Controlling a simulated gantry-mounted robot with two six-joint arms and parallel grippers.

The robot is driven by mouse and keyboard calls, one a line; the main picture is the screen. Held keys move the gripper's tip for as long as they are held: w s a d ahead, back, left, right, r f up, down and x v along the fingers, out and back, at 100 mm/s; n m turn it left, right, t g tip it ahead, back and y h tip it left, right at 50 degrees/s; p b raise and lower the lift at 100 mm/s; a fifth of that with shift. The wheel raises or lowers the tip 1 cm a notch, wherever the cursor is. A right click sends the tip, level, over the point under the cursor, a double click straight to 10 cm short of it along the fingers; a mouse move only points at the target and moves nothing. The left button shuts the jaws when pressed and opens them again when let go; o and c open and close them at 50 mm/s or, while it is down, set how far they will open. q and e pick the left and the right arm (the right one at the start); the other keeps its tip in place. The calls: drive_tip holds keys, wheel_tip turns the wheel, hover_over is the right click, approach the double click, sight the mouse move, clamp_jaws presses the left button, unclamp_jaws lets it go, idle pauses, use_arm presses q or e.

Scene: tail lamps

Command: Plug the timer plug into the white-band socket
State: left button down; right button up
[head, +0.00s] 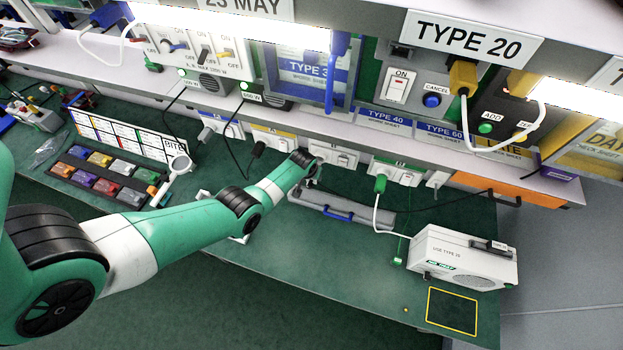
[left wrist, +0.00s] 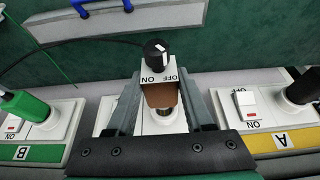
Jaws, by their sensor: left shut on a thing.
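My left gripper (head: 312,172) is at the white socket plate (head: 342,158) between the yellow-band and green-band sockets in the head view. In the left wrist view my left gripper (left wrist: 162,100) is shut on the timer plug (left wrist: 160,92), a brown body with a white ON/OFF face and a black, white-marked end. The fingers lie on both sides of it. The plug points at the white plate beneath; I cannot tell whether it is seated. The plate's band is hidden behind the gripper in the wrist view. My right gripper is out of view.
The yellow-band socket (left wrist: 280,140) holds a black plug (left wrist: 302,86). The green-band socket (left wrist: 45,135) holds a green plug (left wrist: 24,105). A grey case with a blue handle (head: 338,213) lies in front. A white radio (head: 462,258) stands right. A black cable crosses the bench.

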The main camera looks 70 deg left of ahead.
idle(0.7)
use_arm(q)
drive_tip(key=shift+w+a+b, duration=0.15)
drive_tip(key=shift+a+b, duration=0.05)
drive_tip(key=shift+b, duration=0.1)
drive_tip(key=shift+w+a+b, duration=0.85)
drive_tip(key=shift+a+b, duration=0.05)
drive_tip(key=shift+b, duration=0.25)
drive_tip(key=shift+w, duration=0.1)
drive_tip(key=shift+w+a+b, duration=0.1)
drive_tip(key=shift+a+b, duration=0.1)
drive_tip(key=shift+b, duration=0.1)
drive_tip(key=shift+c, duration=1)
unclamp_jaws()
